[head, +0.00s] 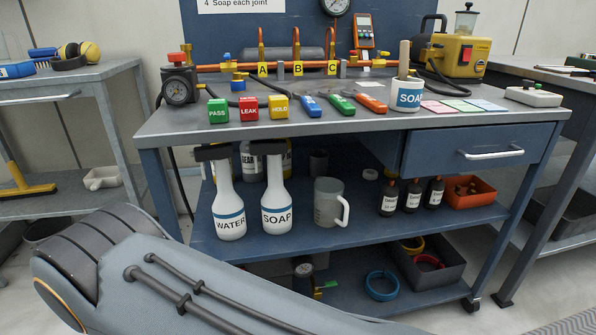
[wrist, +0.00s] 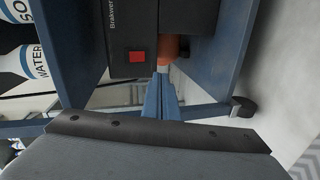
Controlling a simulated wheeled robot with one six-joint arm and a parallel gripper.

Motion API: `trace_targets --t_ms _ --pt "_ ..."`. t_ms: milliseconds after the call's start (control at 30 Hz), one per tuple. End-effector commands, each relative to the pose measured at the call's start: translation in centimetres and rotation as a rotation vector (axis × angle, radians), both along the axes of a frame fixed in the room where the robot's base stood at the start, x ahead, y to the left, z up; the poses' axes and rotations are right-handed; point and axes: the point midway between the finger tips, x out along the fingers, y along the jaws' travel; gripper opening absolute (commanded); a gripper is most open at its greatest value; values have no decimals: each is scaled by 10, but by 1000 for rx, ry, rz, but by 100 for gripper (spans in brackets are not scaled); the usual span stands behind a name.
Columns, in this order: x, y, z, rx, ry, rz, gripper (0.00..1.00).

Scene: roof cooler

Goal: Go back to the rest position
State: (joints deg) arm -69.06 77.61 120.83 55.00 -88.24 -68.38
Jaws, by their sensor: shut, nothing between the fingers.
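My gripper (wrist: 163,76) shows in the wrist view as two narrow blue fingers lying together, shut and empty. They reach up the picture from behind a dark strip on my broad grey wrist housing. The fingertips overlap the view of the bench's lower part and touch nothing that I can make out. In the head view the gripper is not seen; only my grey arm (head: 170,275) crosses the lower left, in front of the bench.
The blue bench (head: 330,122) stands close ahead. Its shelf holds the WATER bottle (head: 229,205), SOAP bottle (head: 276,200) and a jug (head: 328,203). A black box with a red square (wrist: 130,25) is close beyond the fingers. Bare floor (wrist: 265,75) shows beside the caster (wrist: 243,106).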

Motion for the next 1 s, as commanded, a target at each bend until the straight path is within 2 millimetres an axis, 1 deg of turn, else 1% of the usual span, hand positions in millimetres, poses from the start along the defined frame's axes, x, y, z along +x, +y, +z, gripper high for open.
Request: trace_targets --t_ms 33,100,233,400,567,767,867,1000 --pt "8 8 9 49 47 -18 0" --pt "16 18 16 121 137 -43 0" --pt "26 34 33 250 307 -90 0" --pt "30 49 63 397 516 -150 0" --pt "27 56 99 510 701 -204 0" --pt "11 50 148 611 913 -278 0" --pt "0 41 173 643 1009 -322 0" --pt "-19 20 209 674 1130 -390 0"
